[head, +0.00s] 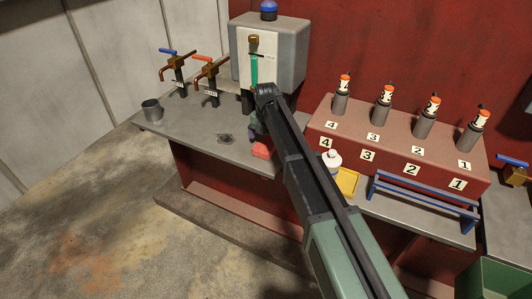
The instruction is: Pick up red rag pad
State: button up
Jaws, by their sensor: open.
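The red rag pad (262,150) lies on the grey bench near its front edge, just left of my arm in the head view. Part of it may be hidden by my arm. Small purplish and greenish shapes (257,126) show right behind it, too small to make out. My arm reaches from the lower right up to the front of the grey tank and covers part of the bench. My gripper's fingers cannot be made out in this view, so I cannot tell how far they are from the pad.
A grey tank (285,50) with a green gauge stands behind. Two brass taps (210,78) and a grey cup (152,110) are at left. A white bottle (332,160), yellow tray (348,181), blue rack (425,198) and numbered red block (400,140) are at right. The bench's left part is mostly clear.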

aim_at(266, 144)
notch_tip(266, 144, down, 4)
jog(key=b, duration=0.2)
jog(key=shift+f+b, duration=0.1)
jog(key=shift+b, duration=0.3)
jog(key=shift+r, duration=0.2)
jog(key=shift+c, duration=0.2)
jog(key=c, duration=1)
jog(key=shift+o, duration=0.2)
jog(key=shift+r+p, duration=0.1)
jog(key=shift+p, duration=0.2)
notch_tip(266, 144, up, 20)
jog(key=p, duration=2)
